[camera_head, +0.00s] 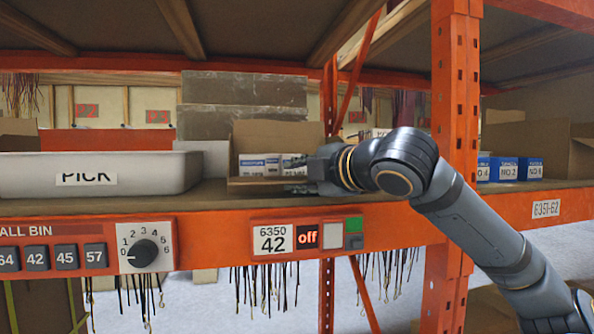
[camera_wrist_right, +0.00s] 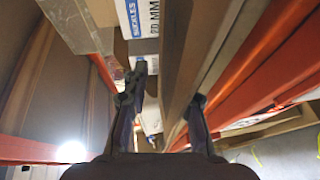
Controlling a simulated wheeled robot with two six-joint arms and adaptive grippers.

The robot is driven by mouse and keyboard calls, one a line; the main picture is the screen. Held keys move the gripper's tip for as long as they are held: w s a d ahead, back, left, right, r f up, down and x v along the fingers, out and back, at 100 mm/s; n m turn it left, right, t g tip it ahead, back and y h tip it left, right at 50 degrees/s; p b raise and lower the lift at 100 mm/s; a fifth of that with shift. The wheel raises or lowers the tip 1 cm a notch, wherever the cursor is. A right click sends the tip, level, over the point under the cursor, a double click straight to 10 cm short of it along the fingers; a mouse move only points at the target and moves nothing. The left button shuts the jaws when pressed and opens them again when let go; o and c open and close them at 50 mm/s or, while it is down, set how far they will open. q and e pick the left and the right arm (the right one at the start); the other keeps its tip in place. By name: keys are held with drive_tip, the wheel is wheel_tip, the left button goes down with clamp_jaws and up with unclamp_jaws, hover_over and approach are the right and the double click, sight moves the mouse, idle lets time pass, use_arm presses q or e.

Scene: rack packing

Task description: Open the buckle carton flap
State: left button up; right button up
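The buckle carton (camera_head: 236,136) is a brown cardboard box on the shelf, with white and blue boxes (camera_head: 258,165) showing in its open front. A low cardboard flap (camera_head: 254,182) runs along its front edge. My right gripper (camera_head: 296,178) is at the carton's front right corner, reaching in from the right. In the right wrist view its fingers (camera_wrist_right: 162,100) are apart, with a brown cardboard strip (camera_wrist_right: 183,65) between them. I cannot tell whether either finger touches it. A box marked BUCKLES (camera_wrist_right: 139,18) shows above them. My left gripper is out of view.
A white PICK bin (camera_head: 110,183) stands left of the carton. An orange upright (camera_head: 455,110) stands to the right, behind my arm, with blue-labelled boxes (camera_head: 507,168) beyond it. The orange shelf beam (camera_head: 213,243) carries a dial (camera_head: 144,252) and an "off" display (camera_head: 307,237).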

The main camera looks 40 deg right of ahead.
sight(297, 178)
drive_tip(key=shift+d+r, duration=0.15)
drive_tip(key=shift+d, duration=0.1)
drive_tip(key=shift+s+d+r, duration=0.1)
drive_tip(key=shift+r, duration=0.35)
wheel_tip(297, 178, up, 9)
drive_tip(key=shift+a, duration=0.4)
drive_tip(key=shift+f, duration=0.2)
